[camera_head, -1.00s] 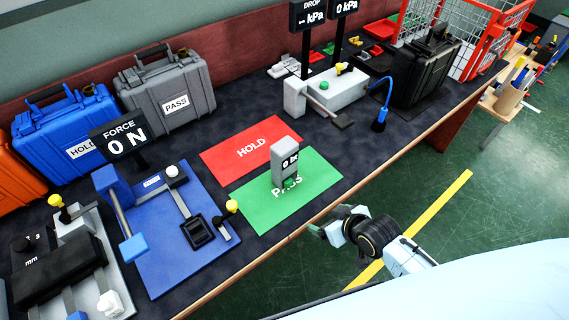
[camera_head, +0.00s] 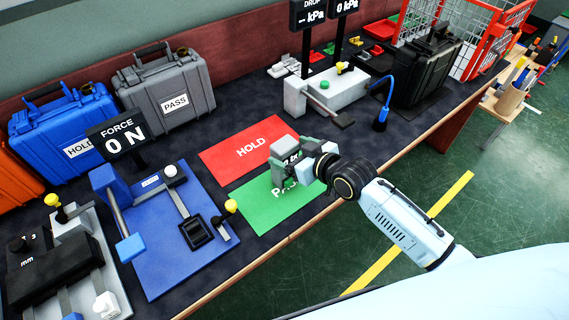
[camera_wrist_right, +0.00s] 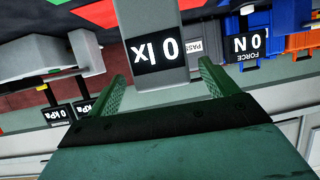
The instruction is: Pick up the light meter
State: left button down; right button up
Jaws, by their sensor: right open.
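The light meter (camera_head: 280,160) is a grey upright block with a black "0 lx" display. It stands on the green PASS mat (camera_head: 256,212). My right gripper (camera_head: 293,160) is at the meter, and its wrist hides part of the meter's right side. In the right wrist view the meter (camera_wrist_right: 150,20) rises between the two green fingers of the gripper (camera_wrist_right: 160,85), its display facing the camera. The fingers are apart, with gaps on both sides of the meter. My left gripper is not in view.
The red HOLD mat (camera_head: 250,149) lies behind the PASS mat. A blue force fixture (camera_head: 165,245) with a yellow knob stands to the left. A grey pressure fixture (camera_head: 338,90) and a blue flexible hose (camera_head: 385,105) stand to the right. The table's front edge (camera_head: 320,214) is close.

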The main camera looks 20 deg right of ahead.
jog(key=x, duration=0.5)
jog(key=shift+r+b, duration=0.1)
jog(key=shift+b, duration=0.3)
jog(key=c, duration=1.4)
